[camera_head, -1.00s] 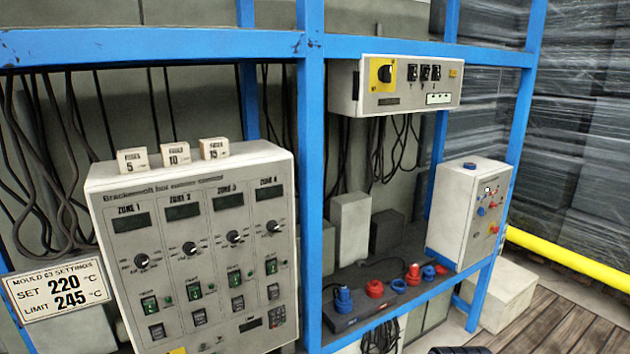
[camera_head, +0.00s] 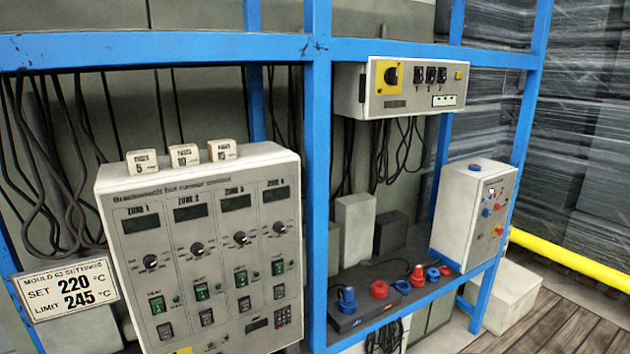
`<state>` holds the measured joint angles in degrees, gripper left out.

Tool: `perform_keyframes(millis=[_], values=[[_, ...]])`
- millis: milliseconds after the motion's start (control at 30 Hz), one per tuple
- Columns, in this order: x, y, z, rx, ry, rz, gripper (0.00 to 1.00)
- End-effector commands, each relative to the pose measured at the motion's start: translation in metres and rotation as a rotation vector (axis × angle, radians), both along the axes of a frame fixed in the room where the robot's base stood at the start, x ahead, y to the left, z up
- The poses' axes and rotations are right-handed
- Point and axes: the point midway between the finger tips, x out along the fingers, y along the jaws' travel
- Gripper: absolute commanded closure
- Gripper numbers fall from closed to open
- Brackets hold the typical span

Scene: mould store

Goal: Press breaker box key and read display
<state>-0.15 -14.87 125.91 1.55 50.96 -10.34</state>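The box that looks like the breaker box (camera_head: 350,88) is pale grey and hangs under the upper blue beam, right of centre. Its front has a black rotary switch (camera_head: 391,75) on a yellow plate and three black breakers (camera_head: 430,75). A small yellow-orange key (camera_head: 458,76) sits at the right of the front. Below the breakers is a small pale display strip (camera_head: 444,100), too small to read. My gripper is not in view.
A four-zone hot runner control cabinet (camera_head: 215,310) stands at left, with small blocks on top. A settings sign (camera_head: 67,288) reads 220 and 245 °C. Below the breaker box are a socket strip (camera_head: 345,322) and a grey button box (camera_head: 455,215). Blue posts (camera_head: 317,200) frame the shelf.

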Motion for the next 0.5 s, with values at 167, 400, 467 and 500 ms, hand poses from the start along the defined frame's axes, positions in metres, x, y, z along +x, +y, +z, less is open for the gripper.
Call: perform_keyframes(millis=[167,400,467,500], values=[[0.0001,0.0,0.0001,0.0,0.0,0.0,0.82],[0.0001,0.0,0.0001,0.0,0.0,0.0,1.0],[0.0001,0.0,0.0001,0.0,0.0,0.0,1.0],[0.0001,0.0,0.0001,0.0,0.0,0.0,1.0]])
